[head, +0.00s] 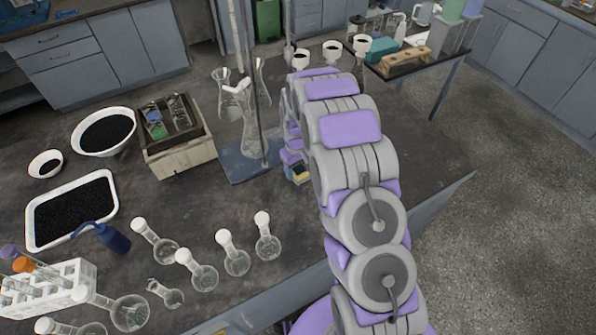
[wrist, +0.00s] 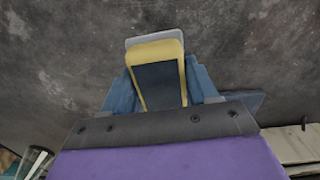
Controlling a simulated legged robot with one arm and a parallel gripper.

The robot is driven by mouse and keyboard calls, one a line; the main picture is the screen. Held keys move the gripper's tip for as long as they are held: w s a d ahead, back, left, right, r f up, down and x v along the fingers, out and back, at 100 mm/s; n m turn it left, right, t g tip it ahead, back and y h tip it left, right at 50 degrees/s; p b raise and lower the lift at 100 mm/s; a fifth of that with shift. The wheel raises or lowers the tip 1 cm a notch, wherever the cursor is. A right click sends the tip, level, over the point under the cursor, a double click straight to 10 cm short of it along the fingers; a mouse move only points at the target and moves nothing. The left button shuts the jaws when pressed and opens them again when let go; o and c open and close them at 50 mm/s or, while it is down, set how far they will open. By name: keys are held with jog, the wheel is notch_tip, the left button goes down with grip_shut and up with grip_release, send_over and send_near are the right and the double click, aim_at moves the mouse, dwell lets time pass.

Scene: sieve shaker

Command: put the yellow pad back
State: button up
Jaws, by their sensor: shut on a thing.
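The yellow pad (wrist: 155,52) has a yellow rim and a dark middle, with a pale grey edge behind its top. My gripper (wrist: 160,82) is shut on it, with a blue finger on either side. In the head view, a bit of yellow (head: 302,169) shows at the end of my gripper (head: 297,175), low over the bench and to the right of the blue stand base. My arm hides part of that spot.
The blue stand base (head: 238,168) bears glass flasks and a rod between my gripper and the box. Round flasks (head: 200,275) lie along the front. A tray of black grains (head: 113,214) and bowls (head: 105,150) are at left.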

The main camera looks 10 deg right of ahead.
jog(key=shift+d+r, duration=0.15)
jog(key=shift+r, duration=0.2)
